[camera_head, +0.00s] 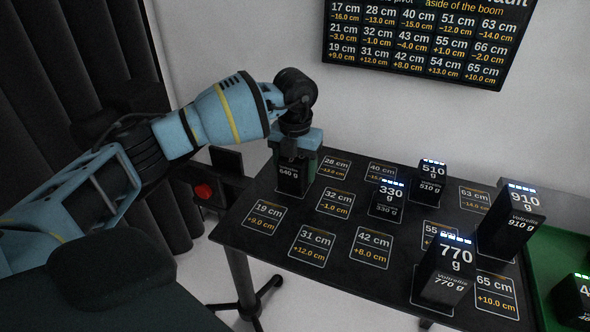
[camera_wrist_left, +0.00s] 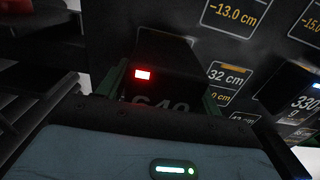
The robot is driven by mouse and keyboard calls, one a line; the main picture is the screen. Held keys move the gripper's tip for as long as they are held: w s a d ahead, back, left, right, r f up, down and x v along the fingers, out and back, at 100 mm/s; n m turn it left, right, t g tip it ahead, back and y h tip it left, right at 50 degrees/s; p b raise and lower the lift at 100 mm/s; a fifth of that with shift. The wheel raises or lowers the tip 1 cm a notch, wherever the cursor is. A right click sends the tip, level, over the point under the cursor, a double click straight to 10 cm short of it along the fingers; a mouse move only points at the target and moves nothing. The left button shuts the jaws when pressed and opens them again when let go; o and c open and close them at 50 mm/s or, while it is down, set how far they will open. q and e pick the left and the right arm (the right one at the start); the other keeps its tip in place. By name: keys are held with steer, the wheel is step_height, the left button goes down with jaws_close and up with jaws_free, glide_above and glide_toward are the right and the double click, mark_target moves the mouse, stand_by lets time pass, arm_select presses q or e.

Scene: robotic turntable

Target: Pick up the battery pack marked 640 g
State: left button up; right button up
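The black battery pack marked 640 g (camera_head: 290,178) stands at the far left corner of the dark table. In the left wrist view its dark top, a red light and part of "640" show on the pack (camera_wrist_left: 165,80). My left gripper (camera_head: 298,150) is above it, pointing down, with green fingers at both sides of the pack. In the wrist view the gripper (camera_wrist_left: 163,95) has the pack between its fingers; I cannot tell whether they press on it. The gripper body hides much of the pack. My right gripper is not in view.
Packs marked 330 g (camera_head: 388,200), 510 g (camera_head: 430,184), 770 g (camera_head: 443,272) and 910 g (camera_head: 508,222) stand on the table (camera_head: 335,275) among labelled squares. A green tray (camera_head: 558,255) with another pack is at right. A red button (camera_head: 203,191) is left of the table.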

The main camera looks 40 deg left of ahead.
arm_select(q)
steer(key=shift+r, duration=0.1)
steer(key=c, duration=1.1)
steer(key=shift+w+r, duration=0.1)
steer(key=shift+r, duration=0.55)
step_height(320, 180, up, 2)
steer(key=shift+r, duration=0.1)
steer(key=s+d, duration=0.2)
steer(key=d, duration=0.5)
steer(key=s+d+r, duration=0.1)
steer(key=s+d, duration=0.1)
steer(key=d, duration=0.6)
steer(key=shift+s+d+r+b, duration=0.2)
steer(key=shift+s+b, duration=0.15)
steer(key=shift+b, duration=0.1)
